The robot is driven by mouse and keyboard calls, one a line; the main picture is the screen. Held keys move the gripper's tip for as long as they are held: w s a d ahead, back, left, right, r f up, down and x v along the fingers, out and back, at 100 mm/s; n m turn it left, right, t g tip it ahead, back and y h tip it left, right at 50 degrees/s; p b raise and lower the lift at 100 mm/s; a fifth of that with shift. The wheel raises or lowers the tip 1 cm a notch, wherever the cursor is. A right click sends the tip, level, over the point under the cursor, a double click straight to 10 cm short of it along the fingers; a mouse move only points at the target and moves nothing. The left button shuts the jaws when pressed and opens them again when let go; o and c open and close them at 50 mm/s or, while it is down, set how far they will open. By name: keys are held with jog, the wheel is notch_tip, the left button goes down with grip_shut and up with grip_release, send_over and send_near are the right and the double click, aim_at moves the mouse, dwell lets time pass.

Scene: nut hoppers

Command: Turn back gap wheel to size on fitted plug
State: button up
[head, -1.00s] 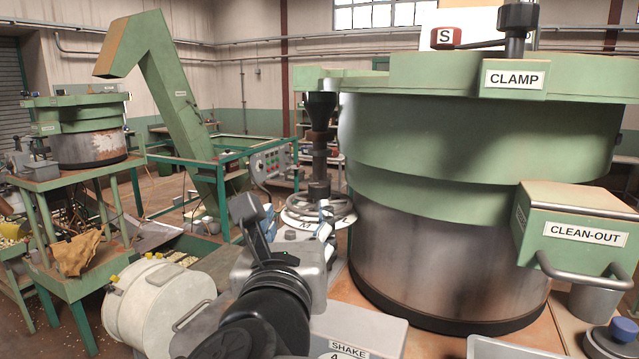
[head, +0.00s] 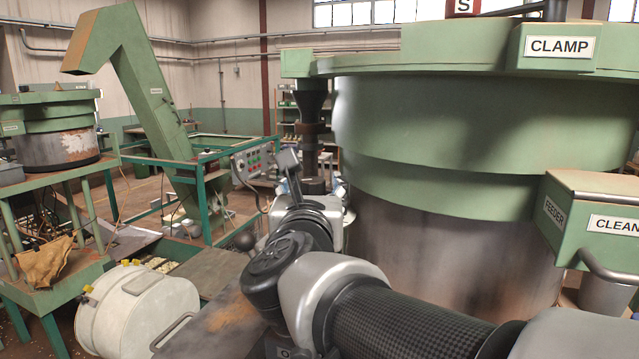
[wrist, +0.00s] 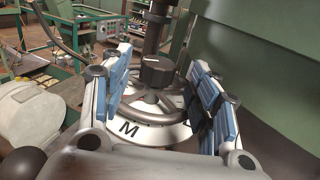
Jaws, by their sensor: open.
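In the wrist view the gap wheel (wrist: 178,103) is a grey metal handwheel with spokes. A black knob (wrist: 156,71) with a white mark sits at its middle, below a dark vertical shaft (wrist: 155,28). A pale dial ring (wrist: 150,136) at the wheel's near side shows the letter M and part of another letter. My gripper (wrist: 158,60) is open, its blue-padded fingers spread to the left and right of the wheel. I cannot tell whether they touch the rim. In the head view my arm hides the wheel. I cannot make out a plug.
The big green hopper bowl (head: 480,120) stands close on the right, with a CLAMP box (head: 557,47) and a clean-out box (head: 600,222). A cream drum (head: 135,310) lies at lower left. A control panel (head: 252,160) and green frame stand behind. A dark ball (wrist: 28,161) is near the gripper's left.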

aim_at(308, 183)
jog(key=w, duration=0.5)
jog(key=shift+w, duration=0.2)
jog(key=shift+c, duration=0.5)
jog(key=c, duration=1)
jog(key=shift+a+r+m+h, duration=0.15)
jog(key=shift+m+h, duration=0.45)
jog(key=shift+h, duration=0.3)
jog(key=m+g+h, duration=0.1)
jog(key=m+h, duration=0.1)
jog(key=h, duration=0.2)
jog(key=shift+m, duration=0.3)
jog(key=shift+m+g+h, duration=0.3)
jog(key=shift+m+h, duration=0.2)
jog(key=shift+h, duration=0.2)
jog(key=shift+d, duration=0.2)
